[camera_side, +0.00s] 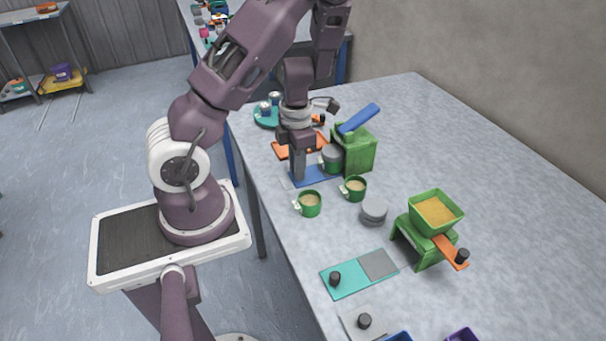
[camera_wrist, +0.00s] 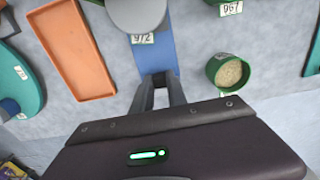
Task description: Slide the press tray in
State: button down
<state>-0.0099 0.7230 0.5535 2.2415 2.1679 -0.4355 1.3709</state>
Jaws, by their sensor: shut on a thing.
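The blue press tray (camera_side: 314,176) lies flat on the table in front of the green press (camera_side: 360,154) with the raised blue lever (camera_side: 358,118). In the wrist view the tray (camera_wrist: 157,45) runs up from my fingertips. A grey-topped container (camera_side: 331,154) stands at the tray's far end, against the press; its round top and tag also show in the wrist view (camera_wrist: 138,12). My gripper (camera_side: 298,180) points down at the tray's near end, its fingers (camera_wrist: 160,80) shut on it. The exact grip point is partly hidden by the fingers.
Green cups of powder (camera_side: 309,204) (camera_side: 355,188) stand close by; one is right of my fingers in the wrist view (camera_wrist: 229,71). An orange tray (camera_wrist: 75,48) lies left. A grey disc (camera_side: 374,210), green hopper (camera_side: 436,216) and teal board (camera_side: 345,280) are farther right.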

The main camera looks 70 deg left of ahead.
aim_at(319, 162)
jog(key=shift+w, duration=2.95)
jog(key=c, duration=1.4)
grip_release()
jog(key=shift+r, duration=3.75)
